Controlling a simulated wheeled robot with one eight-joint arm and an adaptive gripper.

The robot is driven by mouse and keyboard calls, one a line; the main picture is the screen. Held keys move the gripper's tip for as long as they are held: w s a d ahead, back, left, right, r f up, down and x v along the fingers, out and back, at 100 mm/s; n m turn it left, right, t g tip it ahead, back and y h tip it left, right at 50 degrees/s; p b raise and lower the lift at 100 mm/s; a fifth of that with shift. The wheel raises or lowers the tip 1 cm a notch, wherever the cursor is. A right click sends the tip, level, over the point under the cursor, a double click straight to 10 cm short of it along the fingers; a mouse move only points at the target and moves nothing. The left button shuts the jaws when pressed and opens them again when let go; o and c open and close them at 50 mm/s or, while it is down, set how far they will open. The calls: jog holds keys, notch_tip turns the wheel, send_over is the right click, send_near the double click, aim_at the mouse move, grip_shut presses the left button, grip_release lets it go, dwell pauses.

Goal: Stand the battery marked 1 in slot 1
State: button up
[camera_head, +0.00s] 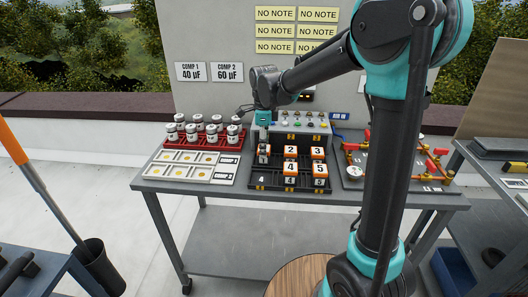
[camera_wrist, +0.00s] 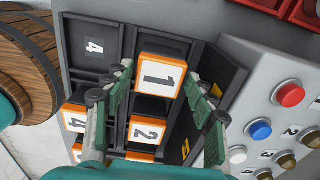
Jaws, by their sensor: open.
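The battery marked 1 (camera_wrist: 160,76), orange with a white top, stands between my gripper's fingers in the wrist view. My gripper (camera_wrist: 160,92) is open around it; a gap shows beside the right finger. The battery is at the back left of the black tray (camera_head: 258,187), beside the battery marked 2 (camera_wrist: 148,131).
Batteries marked 2 (camera_head: 290,151), 3 (camera_head: 317,152), 4 (camera_head: 290,169) and 5 (camera_head: 320,170) stand in the tray. A button panel (camera_head: 312,121) rises behind; white canisters (camera_head: 193,134) stand left, red-handled pipework (camera_head: 430,165) right.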

notch_tip(320, 180, up, 10)
jog(key=shift+f, duration=0.15)
